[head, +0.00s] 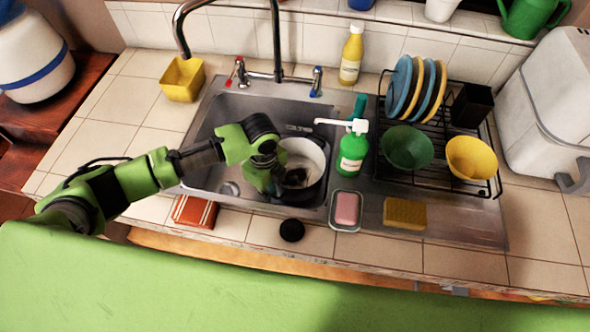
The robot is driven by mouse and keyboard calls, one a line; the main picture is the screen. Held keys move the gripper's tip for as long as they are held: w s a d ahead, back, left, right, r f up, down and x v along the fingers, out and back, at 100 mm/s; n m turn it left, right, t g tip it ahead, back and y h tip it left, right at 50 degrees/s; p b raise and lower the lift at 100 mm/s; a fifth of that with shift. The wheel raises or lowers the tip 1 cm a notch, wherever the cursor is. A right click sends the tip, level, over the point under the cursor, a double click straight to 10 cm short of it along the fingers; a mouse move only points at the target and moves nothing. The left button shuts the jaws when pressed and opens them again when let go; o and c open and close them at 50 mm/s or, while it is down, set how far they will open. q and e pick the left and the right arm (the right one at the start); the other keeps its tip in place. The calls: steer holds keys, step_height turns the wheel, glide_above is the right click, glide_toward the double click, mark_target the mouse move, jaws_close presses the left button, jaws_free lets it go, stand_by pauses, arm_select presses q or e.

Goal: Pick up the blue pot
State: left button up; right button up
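A pot (308,150) with a whitish inside and a dark outer wall stands in the metal sink; its outer colour is hard to make out. My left arm reaches in from the left over the sink. My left gripper (278,182) points down at the pot's left side and covers part of its rim. Its fingertips are dark and blend with the pot, so I cannot tell whether they are open or touching it. My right gripper is not in view.
A green soap bottle (352,150) with a white pump stands close right of the pot. The faucet (277,45) rises behind. A dish rack (430,175) with plates and bowls is at right. A pink soap dish (346,210), sponge (405,213) and black stopper (291,230) lie in front.

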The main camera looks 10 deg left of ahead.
arm_select(q)
steer(key=shift+f, duration=0.25)
jaws_close()
steer(key=shift+w+r, duration=0.1)
